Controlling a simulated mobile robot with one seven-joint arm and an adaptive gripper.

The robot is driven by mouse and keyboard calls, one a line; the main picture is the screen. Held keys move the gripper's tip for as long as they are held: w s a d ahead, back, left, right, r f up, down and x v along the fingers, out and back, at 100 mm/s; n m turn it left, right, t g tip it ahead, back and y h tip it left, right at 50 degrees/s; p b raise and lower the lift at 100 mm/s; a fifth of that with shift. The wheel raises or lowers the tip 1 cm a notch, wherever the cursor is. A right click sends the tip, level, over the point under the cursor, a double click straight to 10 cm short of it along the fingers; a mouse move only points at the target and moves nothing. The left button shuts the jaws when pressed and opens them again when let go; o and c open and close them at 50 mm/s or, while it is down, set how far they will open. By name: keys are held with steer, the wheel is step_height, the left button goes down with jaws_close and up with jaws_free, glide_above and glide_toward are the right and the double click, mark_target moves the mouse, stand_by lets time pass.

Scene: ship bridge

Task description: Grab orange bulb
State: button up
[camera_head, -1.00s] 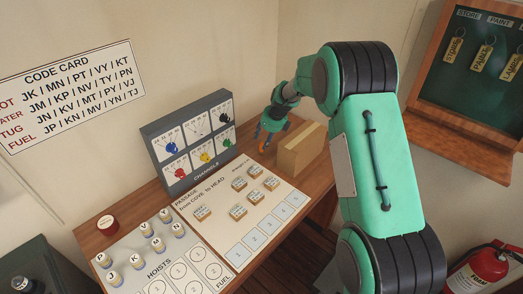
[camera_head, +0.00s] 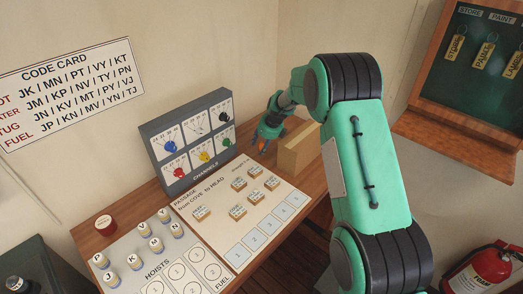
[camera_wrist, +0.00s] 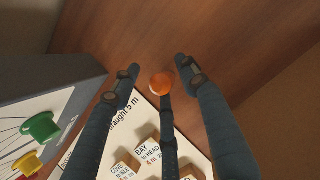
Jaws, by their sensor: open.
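The orange bulb (camera_wrist: 160,83) is a small round orange thing in the wrist view, seen against the brown wooden table top. My gripper (camera_wrist: 157,90) is open, with its dark fingers spread around the bulb in this view. The bulb lies close to the right fingertip and the tip of the middle finger. I cannot tell if any finger touches it. In the head view my gripper (camera_head: 268,136) hangs low over the table's back, between the channels box and a wooden block. Orange shows at its fingers there, but the bulb is not clear.
The grey channels box (camera_head: 188,142) with coloured knobs stands left of my gripper. The wooden block (camera_head: 299,150) stands close on its right. The passage board (camera_head: 238,225) with several small tiles lies in front. Several lettered hoist pieces (camera_head: 135,262) stand at front left.

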stand_by(0.5)
steer(key=c, duration=0.8)
steer(key=shift+r, duration=0.1)
steer(key=shift+c, duration=0.2)
steer(key=shift+r+p, duration=1.3)
steer(key=shift+r, duration=3.65)
